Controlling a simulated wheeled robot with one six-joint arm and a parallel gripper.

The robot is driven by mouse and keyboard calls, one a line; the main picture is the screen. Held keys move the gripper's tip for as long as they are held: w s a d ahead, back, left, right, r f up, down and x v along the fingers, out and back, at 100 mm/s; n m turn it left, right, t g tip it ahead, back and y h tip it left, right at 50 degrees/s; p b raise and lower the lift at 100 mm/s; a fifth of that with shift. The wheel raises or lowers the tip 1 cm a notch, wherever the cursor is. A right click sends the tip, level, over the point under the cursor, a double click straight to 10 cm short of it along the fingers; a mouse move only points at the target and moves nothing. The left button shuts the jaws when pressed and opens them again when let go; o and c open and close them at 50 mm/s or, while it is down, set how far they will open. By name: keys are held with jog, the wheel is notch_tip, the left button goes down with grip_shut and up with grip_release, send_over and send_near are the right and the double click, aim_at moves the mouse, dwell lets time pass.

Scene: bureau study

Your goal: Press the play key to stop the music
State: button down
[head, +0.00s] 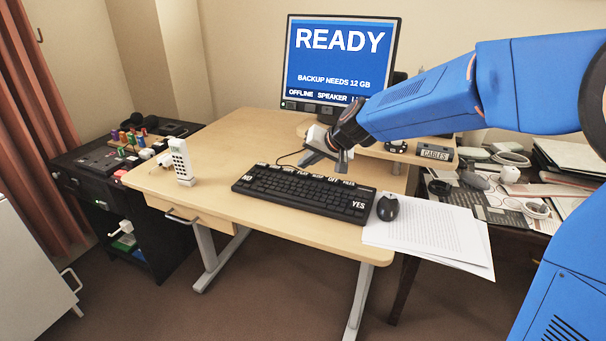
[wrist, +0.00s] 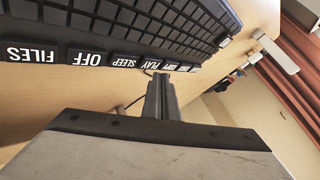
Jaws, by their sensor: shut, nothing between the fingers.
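The PLAY key (wrist: 158,65) shows in the wrist view between SLEEP and COPY, partly hidden by my fingers. My gripper (head: 341,168) is shut and empty, above the back edge of the keyboard. Its fingertips also show in the wrist view (wrist: 160,80), close to the PLAY key in the picture; I cannot tell whether they touch it. The monitor (head: 340,62) reads READY, BACKUP NEEDS 12 GB and OFFLINE SPEAKER, with the last words hidden by my arm.
A black mouse (head: 388,206) and paper sheets (head: 428,232) lie right of the keyboard. A white handset (head: 182,162) stands at the left. A raised shelf with a CABLES label (head: 435,153) is behind, right. Bare desk lies left of the keyboard.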

jog(key=shift+r, duration=0.1)
jog(key=shift+r, duration=2.4)
jog(key=shift+d, duration=0.1)
jog(key=h, duration=0.1)
send_near(307, 175)
jog(key=w+d+v, duration=0.1)
jog(key=v, duration=0.4)
jog(key=s+d+f+h, duration=0.1)
jog(key=s+d, duration=0.8)
jog(key=s, duration=0.1)
jog(key=s+d+f+h, duration=0.2)
jog(key=s+d+f, duration=0.2)
jog(key=s+d, duration=0.3)
jog(key=s+d+f+g+h, duration=0.1)
jog(key=s+d+f, duration=0.4)
jog(key=s, duration=1)
jog(key=d+h, duration=0.1)
jog(key=d, duration=0.1)
jog(key=shift+d+g+h, duration=0.3)
jog(key=shift+r, duration=0.1)
